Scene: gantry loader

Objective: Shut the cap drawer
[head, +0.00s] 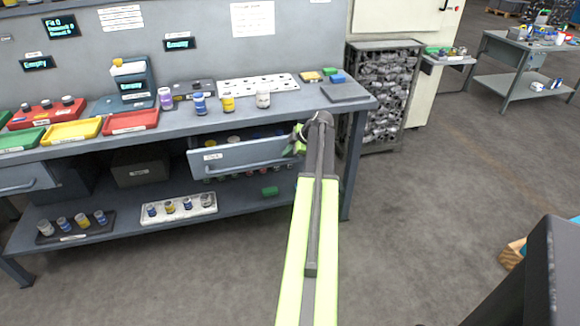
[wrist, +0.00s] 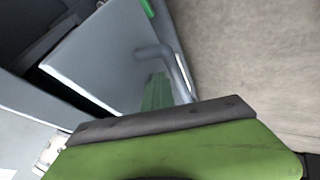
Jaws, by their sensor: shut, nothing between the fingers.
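A grey drawer (head: 240,157) with a small white label and a bar handle stands pulled out under the workbench in the head view. I take it as the cap drawer; its label is too small to read. Items with yellow and blue tops show inside it. My gripper (head: 298,141) is at the drawer's right end, shut and empty. In the wrist view the grey drawer front (wrist: 115,55) fills the upper left, with its bar handle (wrist: 178,72) beside my green fingers (wrist: 157,92). I cannot tell whether they touch.
The bench top (head: 190,124) carries coloured trays, jars and a white perforated board (head: 258,87). A bench leg (head: 352,170) stands right of the drawer. The lower shelf (head: 130,235) holds jars in trays and a green block (head: 270,191). Floor in front is clear.

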